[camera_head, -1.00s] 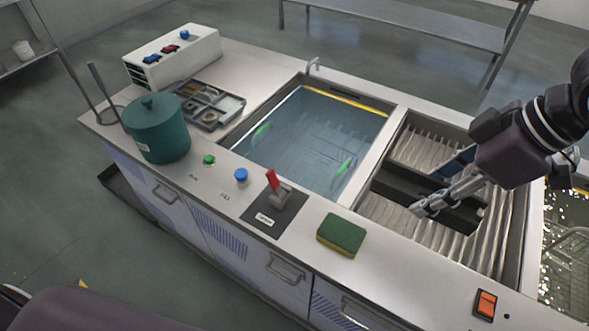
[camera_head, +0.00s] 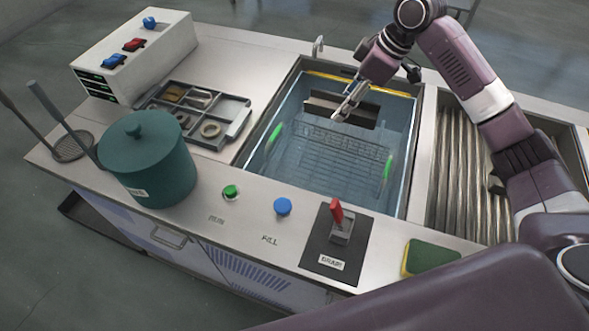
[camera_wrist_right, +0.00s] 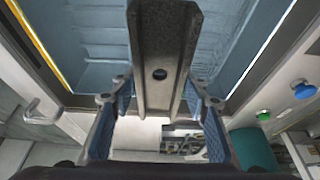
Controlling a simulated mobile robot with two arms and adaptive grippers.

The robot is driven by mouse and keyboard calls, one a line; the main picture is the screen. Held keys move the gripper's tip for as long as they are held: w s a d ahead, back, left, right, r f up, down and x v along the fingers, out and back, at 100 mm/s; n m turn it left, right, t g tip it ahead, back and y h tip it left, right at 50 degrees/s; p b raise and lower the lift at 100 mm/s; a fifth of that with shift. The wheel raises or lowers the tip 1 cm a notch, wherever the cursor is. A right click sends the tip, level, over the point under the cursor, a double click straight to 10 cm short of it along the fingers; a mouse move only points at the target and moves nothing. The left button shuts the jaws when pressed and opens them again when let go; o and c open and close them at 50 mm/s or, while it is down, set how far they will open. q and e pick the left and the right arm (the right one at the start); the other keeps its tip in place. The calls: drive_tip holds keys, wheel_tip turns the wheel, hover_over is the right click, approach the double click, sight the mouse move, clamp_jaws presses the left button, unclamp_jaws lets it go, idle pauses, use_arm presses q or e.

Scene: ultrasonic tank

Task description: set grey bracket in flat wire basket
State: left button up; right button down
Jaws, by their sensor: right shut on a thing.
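My right gripper (camera_head: 352,103) reaches over the far part of the water tank. It is shut on the grey bracket (camera_head: 320,104), a long channel-shaped bar held crosswise above the basket. In the right wrist view the bracket (camera_wrist_right: 163,50) runs between the two blue-padded fingers, with a round hole in its web. The flat wire basket (camera_head: 325,162) lies in the tank under the water, with a green handle at each side. The bracket hides part of the basket's far end. Whether the bracket touches the water is unclear. My left gripper is not in view.
The tank rim (camera_head: 416,180) surrounds the basket, with a tap (camera_head: 318,46) at the back. A ribbed drain bay (camera_head: 455,165) lies right. A parts tray (camera_head: 235,125), teal pot (camera_head: 147,165), buttons, drain lever (camera_head: 340,225) and sponge (camera_head: 430,256) stand around.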

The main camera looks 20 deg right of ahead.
sight(329, 162)
drive_tip(key=shift+w+f, duration=0.3)
wheel_tip(329, 162, down, 20)
drive_tip(key=shift+r, duration=0.1)
idle(0.3)
drive_tip(key=c, duration=1.1)
unclamp_jaws()
drive_tip(key=shift+f, duration=0.2)
drive_tip(key=v, duration=1.2)
drive_tip(key=shift+r, duration=0.2)
